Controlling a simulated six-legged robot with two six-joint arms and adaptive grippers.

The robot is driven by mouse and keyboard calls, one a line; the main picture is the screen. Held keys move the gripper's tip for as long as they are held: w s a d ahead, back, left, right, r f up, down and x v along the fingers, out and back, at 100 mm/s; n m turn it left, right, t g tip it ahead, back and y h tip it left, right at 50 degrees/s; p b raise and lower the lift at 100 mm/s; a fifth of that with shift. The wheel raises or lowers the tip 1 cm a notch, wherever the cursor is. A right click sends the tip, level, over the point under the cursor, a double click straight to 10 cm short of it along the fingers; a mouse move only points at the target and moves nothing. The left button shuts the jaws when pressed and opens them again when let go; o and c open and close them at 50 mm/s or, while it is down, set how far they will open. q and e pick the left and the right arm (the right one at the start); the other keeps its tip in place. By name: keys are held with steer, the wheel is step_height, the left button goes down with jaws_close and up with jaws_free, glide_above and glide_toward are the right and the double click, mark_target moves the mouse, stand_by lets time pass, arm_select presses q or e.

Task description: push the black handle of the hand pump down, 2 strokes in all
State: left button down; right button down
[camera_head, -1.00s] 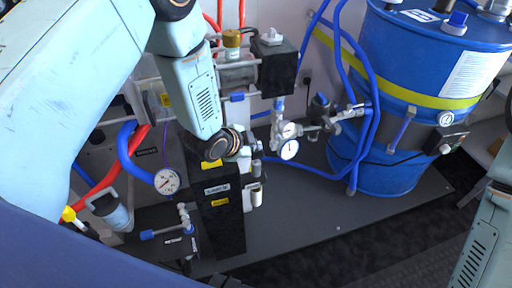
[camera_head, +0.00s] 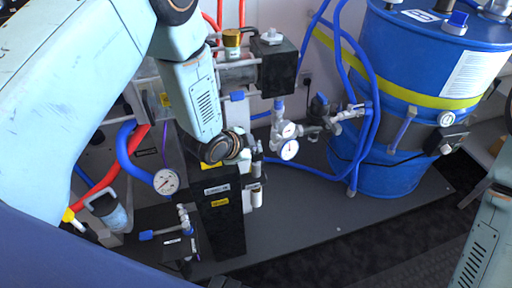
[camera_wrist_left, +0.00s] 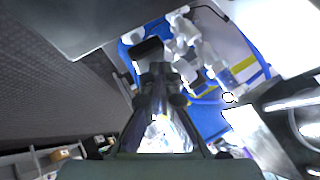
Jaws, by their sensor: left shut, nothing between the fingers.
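My left arm comes in from the left in the head view, and its wrist hangs over the black labelled box. The left gripper (camera_wrist_left: 158,82) shows in the left wrist view with its fingers shut together and nothing between them. A black block (camera_wrist_left: 147,48), perhaps the pump handle, shows just beyond the fingertips; whether they touch it I cannot tell. In the head view my wrist hides most of this spot, and I cannot make out the handle clearly. My right gripper is not in view; only part of that arm shows at the right edge.
The black labelled box (camera_head: 221,215) stands on the grey base plate (camera_head: 320,215). A blue drum (camera_head: 395,110) with a yellow band stands at right. Gauges (camera_head: 289,150), valves and blue hoses (camera_head: 360,90) lie between. Another gauge (camera_head: 166,181) is left of the box.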

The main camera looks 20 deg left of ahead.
arm_select(q)
steer(key=shift+s+f, duration=0.1)
steer(key=shift+f, duration=0.3)
steer(key=shift+r, duration=0.15)
stand_by(0.4)
steer(key=shift+r+p, duration=1.65)
steer(key=shift+r, duration=0.4)
step_height(320, 180, up, 5)
steer(key=p, duration=0.4)
